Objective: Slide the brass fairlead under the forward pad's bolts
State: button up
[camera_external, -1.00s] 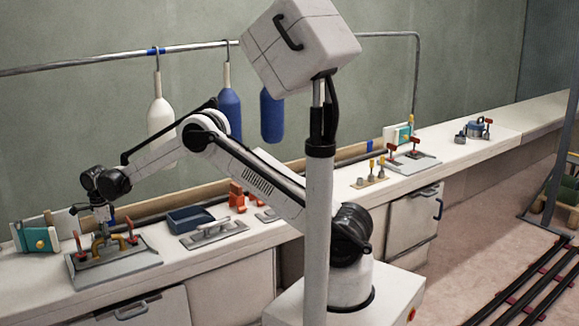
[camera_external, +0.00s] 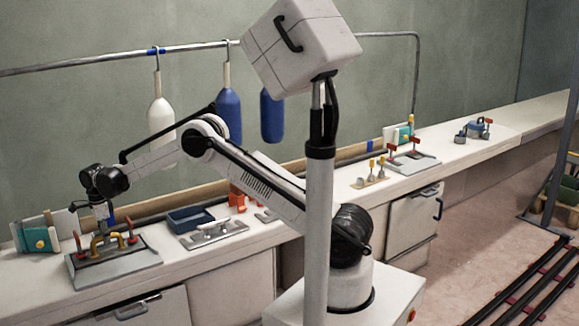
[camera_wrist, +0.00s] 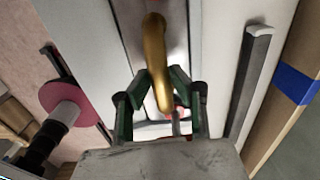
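The brass fairlead (camera_external: 96,243) sits at a grey pad (camera_external: 118,271) on the left part of the bench. Upright bolts with red tops, one at the left (camera_external: 79,242) and one at the right (camera_external: 131,235), stand on this pad beside the brass. My gripper (camera_wrist: 160,78) points down over the pad, and its green-sided fingers are closed in on both sides of a curved brass bar (camera_wrist: 155,45). How the fairlead's feet sit relative to the bolts is hidden. A second pad (camera_external: 414,162) with red-topped bolts is farther right.
A teal block with a yellow knob (camera_external: 40,244) stands at the left. Bottle-shaped fenders (camera_external: 229,115) hang from a rail behind.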

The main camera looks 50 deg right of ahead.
jog(key=shift+o, duration=1)
jog(key=shift+f, duration=0.1)
notch_tip(320, 180, up, 12)
jog(key=s+d+r+n+t, duration=0.1)
jog(key=s+d+r+n, duration=0.25)
jog(key=r, duration=0.25)
jog(key=s+d+r+n+t, duration=0.1)
jog(key=s+d+r+n, duration=0.1)
jog(key=s+d+r, duration=0.4)
jog(key=s+d+r+n+t, duration=0.2)
jog(key=s+d+r+n, duration=0.25)
jog(key=s+r, duration=0.55)
jog(key=s+d+f+n+t, duration=0.1)
jog(key=s+d+f+n, duration=0.1)
jog(key=s, duration=0.8)
jog(key=s+d+f+n+t, duration=0.1)
jog(key=s+d+f+n, duration=0.2)
jog(key=s, duration=0.7)
jog(key=s+d+f+n+t, duration=0.1)
jog(key=s+d+f+n, duration=0.2)
jog(key=s+n, duration=0.3)
jog(key=s+f, duration=0.1)
jog(key=s, duration=0.3)
